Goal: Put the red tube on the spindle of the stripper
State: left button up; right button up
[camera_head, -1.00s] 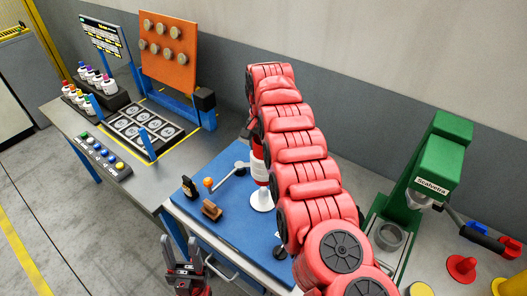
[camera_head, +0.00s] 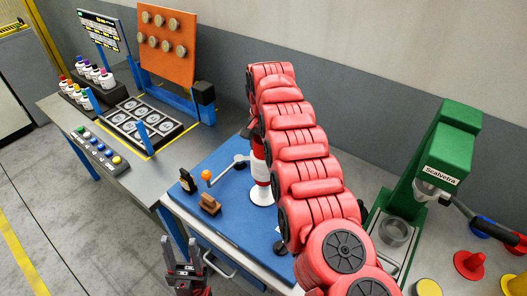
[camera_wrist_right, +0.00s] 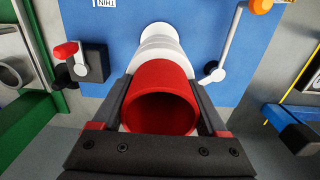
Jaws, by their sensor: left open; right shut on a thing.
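The red tube (camera_wrist_right: 160,103) is between the two fingers of my right gripper (camera_wrist_right: 165,110) in the right wrist view. Its open end faces the camera and its inside looks dark red and empty. A white round stand (camera_wrist_right: 158,38), apparently the stripper's spindle part, lines up behind the tube. I cannot tell whether the tube is around the spindle. In the head view the white stand (camera_head: 262,195) rises from the blue mat, with red above it beside my arm; my right gripper is mostly hidden there. My left gripper (camera_head: 182,250) is open and empty, low at the left.
A lever with an orange knob (camera_head: 206,175) and a small brown block (camera_head: 209,203) stand left of the stand on the blue mat (camera_head: 232,228). A green machine (camera_head: 440,165) and red cone (camera_head: 469,263) are at right. Bottles (camera_head: 80,91) stand at far left.

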dwell(0.3)
jog(key=shift+f+b, duration=0.2)
jog(key=shift+b, duration=0.4)
jog(key=shift+f+b, duration=1.6)
jog(key=shift+f, duration=0.6)
jog(key=shift+f+b, duration=0.7)
jog(key=shift+f, duration=0.95)
jog(key=o, duration=1.3)
jog(key=shift+r, duration=0.15)
